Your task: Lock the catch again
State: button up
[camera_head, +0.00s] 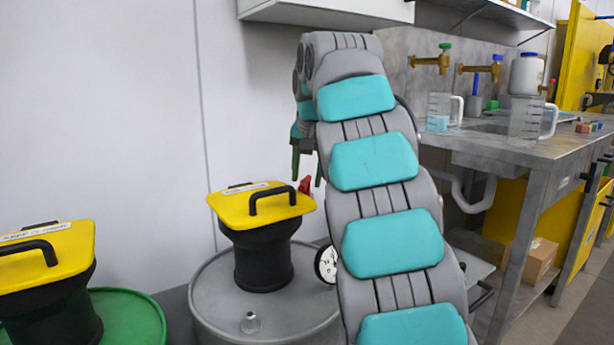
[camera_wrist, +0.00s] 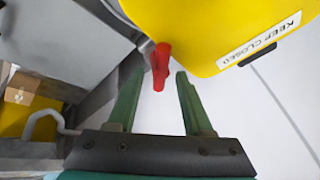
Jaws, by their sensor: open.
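The catch is a small red lever (camera_head: 305,185) at the right edge of a yellow lid (camera_head: 262,203). The lid sits on a black agitator housing (camera_head: 264,258) on a grey drum. In the wrist view the red catch (camera_wrist: 161,66) stands out from the edge of the yellow lid (camera_wrist: 215,30), which has a "KEEP CLOSED" label. My gripper (camera_wrist: 161,73) is open, with its two green fingers on either side of the catch in that view and a gap on each side. In the head view my gripper (camera_head: 307,172) points down at the catch, partly hidden by my arm.
A second yellow-lidded agitator (camera_head: 45,262) stands on a green drum (camera_head: 130,320) at left. A white dial (camera_head: 326,264) sits beside the grey drum (camera_head: 215,300). A metal bench (camera_head: 500,150) with jugs and taps is at right. A white wall is behind.

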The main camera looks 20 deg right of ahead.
grip_shut()
dwell(0.3)
dwell(0.3)
